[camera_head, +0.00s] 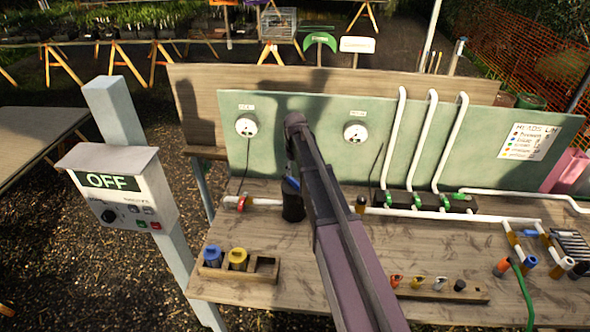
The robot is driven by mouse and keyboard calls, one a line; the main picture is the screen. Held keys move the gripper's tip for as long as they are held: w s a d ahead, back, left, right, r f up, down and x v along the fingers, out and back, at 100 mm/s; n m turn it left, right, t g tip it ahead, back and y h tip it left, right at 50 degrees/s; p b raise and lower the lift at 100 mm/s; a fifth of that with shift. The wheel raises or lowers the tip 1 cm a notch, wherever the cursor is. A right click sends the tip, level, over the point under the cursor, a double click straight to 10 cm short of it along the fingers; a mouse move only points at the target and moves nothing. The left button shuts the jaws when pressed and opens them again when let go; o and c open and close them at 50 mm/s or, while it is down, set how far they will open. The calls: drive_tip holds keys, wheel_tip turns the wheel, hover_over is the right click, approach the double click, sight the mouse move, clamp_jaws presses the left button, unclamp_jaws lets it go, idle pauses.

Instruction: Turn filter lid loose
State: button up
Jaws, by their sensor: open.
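A dark cylinder (292,207), which looks like the filter, stands in the white pipe line on the bench. Its right side is hidden by my arm. A small blue part (291,183) shows at its top; I cannot tell if this is the lid. My arm crosses from the bottom right up to a joint above the filter.
The wooden bench (225,285) carries a small tray (266,270) with a blue and a yellow fitting, and a rack of small coloured nozzles (439,283). White pipes (430,140) rise against the green panel (285,150). A control box (125,185) reading OFF stands left.

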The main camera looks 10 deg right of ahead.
sight(295, 181)
drive_tip(key=shift+f+b, duration=3.05)
drive_tip(key=shift+f, duration=0.25)
clamp_jaws()
